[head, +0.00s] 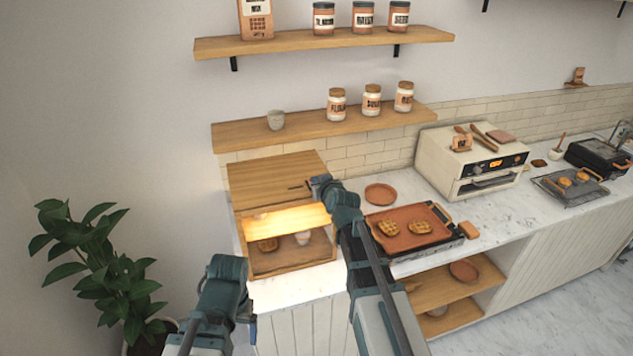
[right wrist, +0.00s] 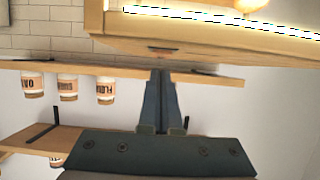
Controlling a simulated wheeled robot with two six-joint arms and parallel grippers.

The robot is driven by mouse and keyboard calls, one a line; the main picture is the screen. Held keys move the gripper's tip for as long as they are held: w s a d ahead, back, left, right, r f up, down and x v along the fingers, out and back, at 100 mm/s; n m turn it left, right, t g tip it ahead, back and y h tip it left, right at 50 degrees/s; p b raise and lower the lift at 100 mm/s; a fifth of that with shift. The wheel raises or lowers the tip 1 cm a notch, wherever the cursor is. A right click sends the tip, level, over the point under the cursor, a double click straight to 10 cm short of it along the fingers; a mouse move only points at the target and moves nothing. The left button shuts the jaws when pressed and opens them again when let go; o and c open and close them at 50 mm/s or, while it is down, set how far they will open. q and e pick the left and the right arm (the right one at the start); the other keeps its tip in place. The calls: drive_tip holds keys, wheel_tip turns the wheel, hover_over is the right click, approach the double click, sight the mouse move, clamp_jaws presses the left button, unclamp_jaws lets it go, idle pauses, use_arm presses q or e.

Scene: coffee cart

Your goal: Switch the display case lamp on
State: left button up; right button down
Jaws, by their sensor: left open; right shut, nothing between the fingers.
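The wooden display case (head: 262,178) stands at the left end of the counter. Its inside glows warm yellow, and the lamp strip (right wrist: 220,19) shows lit in the right wrist view. A small reddish-brown piece (right wrist: 166,50), perhaps the switch, is on the case's edge just beyond my right fingertips. My right gripper (head: 314,183) is at the case's top right corner; its fingers (right wrist: 161,78) are shut and empty. Whether they touch the case cannot be told. My left gripper (head: 246,316) is open, low in front of the case, its fingers mostly hidden.
Pastries and a cup sit inside the case. A tray with waffles (head: 405,240) and a plate (head: 380,193) lie right of my right arm. A toaster oven (head: 465,165) stands further right. The lower wall shelf (head: 300,130) hangs above the case. A plant (head: 100,260) stands left.

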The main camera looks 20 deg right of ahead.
drive_tip(key=shift+r+p, duration=0.5)
drive_tip(key=shift+r, duration=0.1)
drive_tip(key=r+p, duration=0.3)
drive_tip(key=shift+s, duration=0.25)
drive_tip(key=s, duration=1)
drive_tip(key=shift+d+r+p, duration=0.15)
drive_tip(key=shift+r+p, duration=0.25)
drive_tip(key=shift+p, duration=0.05)
